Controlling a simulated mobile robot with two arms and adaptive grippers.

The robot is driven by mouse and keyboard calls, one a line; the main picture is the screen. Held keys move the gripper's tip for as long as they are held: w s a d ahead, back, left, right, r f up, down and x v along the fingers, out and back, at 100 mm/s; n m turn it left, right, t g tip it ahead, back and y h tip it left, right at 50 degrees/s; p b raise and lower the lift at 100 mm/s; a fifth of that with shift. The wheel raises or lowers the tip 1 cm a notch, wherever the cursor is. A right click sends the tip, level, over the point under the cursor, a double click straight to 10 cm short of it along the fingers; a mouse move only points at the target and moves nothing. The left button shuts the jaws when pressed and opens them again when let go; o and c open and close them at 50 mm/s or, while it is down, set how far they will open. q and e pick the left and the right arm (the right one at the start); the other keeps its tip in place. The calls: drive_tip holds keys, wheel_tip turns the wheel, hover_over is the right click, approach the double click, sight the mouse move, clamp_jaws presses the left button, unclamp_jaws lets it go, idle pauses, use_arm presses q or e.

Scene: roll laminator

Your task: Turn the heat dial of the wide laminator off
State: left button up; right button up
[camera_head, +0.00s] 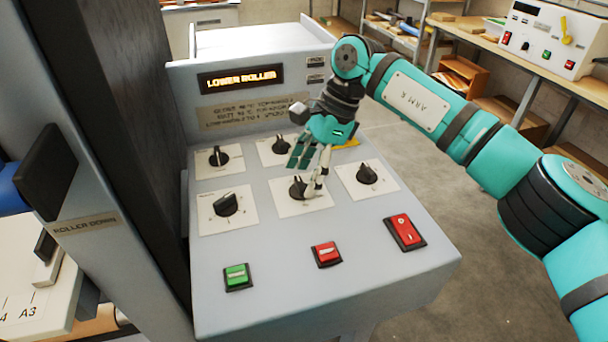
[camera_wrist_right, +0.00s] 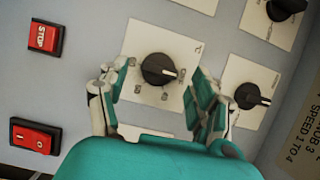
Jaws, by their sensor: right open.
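The wide laminator's sloped grey control panel (camera_head: 362,280) carries several black dials on white plates. The heat dial (camera_head: 298,187) is the middle one of the near row, and its plate shows a °C mark in the right wrist view (camera_wrist_right: 158,68). Its white pointer line faces right in that view. My right gripper (camera_head: 308,172) is open over this dial. In the wrist view its fingers (camera_wrist_right: 164,80) stand on either side of the dial, with visible gaps to the knob. In the head view the fingers partly cover the dial and its plate. My left gripper is out of view.
Other dials stand close by, such as one at the left (camera_head: 227,204) and one at the right (camera_head: 367,174). A green button (camera_head: 236,276), a red stop button (camera_head: 326,254) and a red rocker switch (camera_head: 405,232) line the front. A lit display (camera_head: 241,78) reads "LOWER ROLLER".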

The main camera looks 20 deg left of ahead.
drive_tip(key=v, duration=1)
drive_tip(key=shift+d+r, duration=0.15)
drive_tip(key=shift+r, duration=0.2)
drive_tip(key=shift+f, duration=0.1)
